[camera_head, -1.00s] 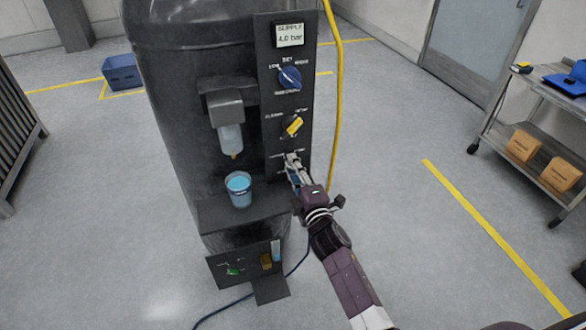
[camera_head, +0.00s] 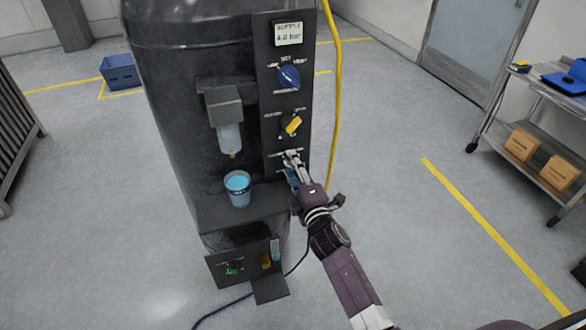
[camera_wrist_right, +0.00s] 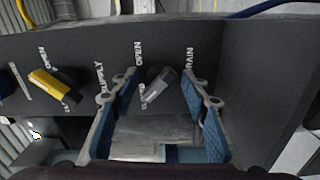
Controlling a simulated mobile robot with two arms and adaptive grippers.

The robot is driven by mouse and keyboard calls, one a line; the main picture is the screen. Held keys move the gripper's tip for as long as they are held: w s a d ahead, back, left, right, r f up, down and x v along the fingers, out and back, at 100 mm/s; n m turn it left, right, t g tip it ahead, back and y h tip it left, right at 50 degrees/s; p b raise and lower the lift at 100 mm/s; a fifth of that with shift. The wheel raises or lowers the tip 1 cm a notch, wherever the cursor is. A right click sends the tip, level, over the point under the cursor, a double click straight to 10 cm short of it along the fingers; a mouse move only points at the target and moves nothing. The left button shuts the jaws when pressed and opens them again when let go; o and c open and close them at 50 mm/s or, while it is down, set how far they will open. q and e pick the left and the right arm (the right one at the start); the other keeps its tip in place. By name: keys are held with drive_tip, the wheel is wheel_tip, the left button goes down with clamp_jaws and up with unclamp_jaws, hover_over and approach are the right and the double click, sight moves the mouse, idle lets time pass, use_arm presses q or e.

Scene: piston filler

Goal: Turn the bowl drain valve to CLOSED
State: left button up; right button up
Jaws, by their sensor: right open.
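The bowl drain valve is the lever with a silver-grey handle (camera_wrist_right: 160,88) on the dark panel, beside the DRAIN lettering in the right wrist view. The handle is tilted, its lower end towards the left, and an OPEN label stands above it. My right gripper (camera_wrist_right: 157,84) is open, with one blue-padded finger on each side of the handle. I cannot tell whether either finger touches it. In the head view my right gripper (camera_head: 293,160) is at the lower part of the panel and mostly hides the drain valve. My left gripper is not in view.
A yellow-handled supply valve (camera_wrist_right: 52,90) sits left of the drain valve; in the head view it is above (camera_head: 292,125). A blue knob (camera_head: 289,77) is higher up. A cup of blue liquid (camera_head: 238,190) stands on the ledge nearby. A yellow hose (camera_head: 337,100) hangs right of the panel.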

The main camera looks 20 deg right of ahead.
drive_tip(key=s, duration=1.2)
drive_tip(key=shift+d, duration=0.2)
drive_tip(key=shift+f, duration=0.15)
drive_tip(key=s+f+m+g, duration=0.2)
drive_tip(key=s+f+g, duration=0.15)
drive_tip(key=f, duration=0.75)
drive_tip(key=s+f+m+g, duration=0.25)
drive_tip(key=s+f, duration=0.25)
drive_tip(key=f, duration=0.6)
drive_tip(key=s+f+m+g, duration=0.2)
drive_tip(key=s+f+m, duration=0.15)
drive_tip(key=f, duration=0.75)
drive_tip(key=s+d+f+m+g, duration=0.1)
drive_tip(key=s+f, duration=0.5)
drive_tip(key=s, duration=0.6)
drive_tip(key=s+d+f+m+g, duration=0.1)
drive_tip(key=s+f+m+g, duration=0.2)
drive_tip(key=s, duration=0.9)
drive_tip(key=s+d+f+m+g, duration=0.1)
drive_tip(key=s+f+m+g, duration=0.2)
drive_tip(key=s+f, duration=0.8)
drive_tip(key=shift+s+d+f+g+h, duration=0.25)
drive_tip(key=shift+s+g, duration=0.35)
drive_tip(key=shift+g, duration=0.4)
